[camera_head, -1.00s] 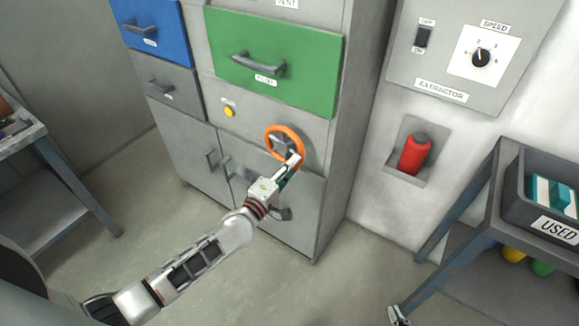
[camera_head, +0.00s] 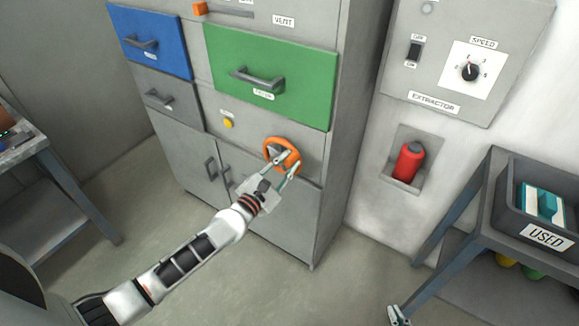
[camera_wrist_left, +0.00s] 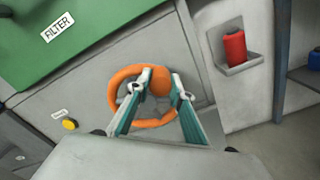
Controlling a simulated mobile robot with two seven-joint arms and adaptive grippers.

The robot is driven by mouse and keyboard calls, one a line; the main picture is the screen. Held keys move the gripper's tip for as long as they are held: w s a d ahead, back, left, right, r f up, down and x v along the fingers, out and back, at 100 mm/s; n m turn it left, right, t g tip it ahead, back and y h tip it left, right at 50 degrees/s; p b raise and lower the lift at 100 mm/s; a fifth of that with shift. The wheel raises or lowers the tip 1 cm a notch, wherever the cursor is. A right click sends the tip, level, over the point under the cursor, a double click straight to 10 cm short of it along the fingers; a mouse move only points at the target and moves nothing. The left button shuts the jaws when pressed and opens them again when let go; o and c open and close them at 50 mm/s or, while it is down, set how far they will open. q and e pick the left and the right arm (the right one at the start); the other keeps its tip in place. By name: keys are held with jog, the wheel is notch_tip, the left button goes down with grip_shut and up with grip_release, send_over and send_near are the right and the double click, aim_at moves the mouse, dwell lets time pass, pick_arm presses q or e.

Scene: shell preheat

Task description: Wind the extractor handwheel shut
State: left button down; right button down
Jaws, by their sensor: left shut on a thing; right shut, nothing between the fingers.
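The orange handwheel (camera_head: 268,157) is on the grey cabinet front, below the green drawer. My left gripper (camera_head: 288,160) reaches it from below. In the left wrist view, the handwheel (camera_wrist_left: 114,92) is straight ahead, and my left gripper (camera_wrist_left: 163,84) is shut on its orange part at the upper right, one finger on each side. The fingers hide part of the rim. My right gripper (camera_head: 399,316) shows only as small fingertips at the bottom edge of the head view. It is shut and empty, far from the handwheel.
The green drawer (camera_head: 305,62) and a yellow button (camera_head: 229,123) are near the wheel. A red canister (camera_head: 409,163) sits in a wall recess below the extractor panel (camera_head: 505,88). A cart with the USED bin (camera_head: 512,210) stands at right. The floor before the cabinet is clear.

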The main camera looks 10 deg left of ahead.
aim_at(279, 143)
pick_arm(q)
jog(key=n, duration=0.1)
jog(key=a+r+n, duration=0.1)
jog(key=n, duration=0.1)
jog(key=shift+w+r, duration=0.15)
jog(key=shift+w, duration=0.1)
jog(key=n, duration=0.1)
jog(key=a+n, duration=0.1)
jog(key=shift+w+a+r+n, duration=0.2)
jog(key=shift+r+n, duration=0.1)
jog(key=shift+r, duration=0.1)
jog(key=shift+w+a+r+n+b, duration=0.2)
jog(key=shift+a+n, duration=0.4)
jog(key=shift+n, duration=0.65)
jog(key=shift+w+a+r+n+b, duration=0.1)
jog(key=shift+w+a+n+b, duration=0.15)
jog(key=shift+a+n, duration=0.7)
jog(key=shift+d+n, duration=0.25)
jog(key=shift+n, duration=0.15)
jog(key=c, duration=1.8)
grip_release()
jog(key=shift+f, duration=0.1)
jog(key=v, duration=1.2)
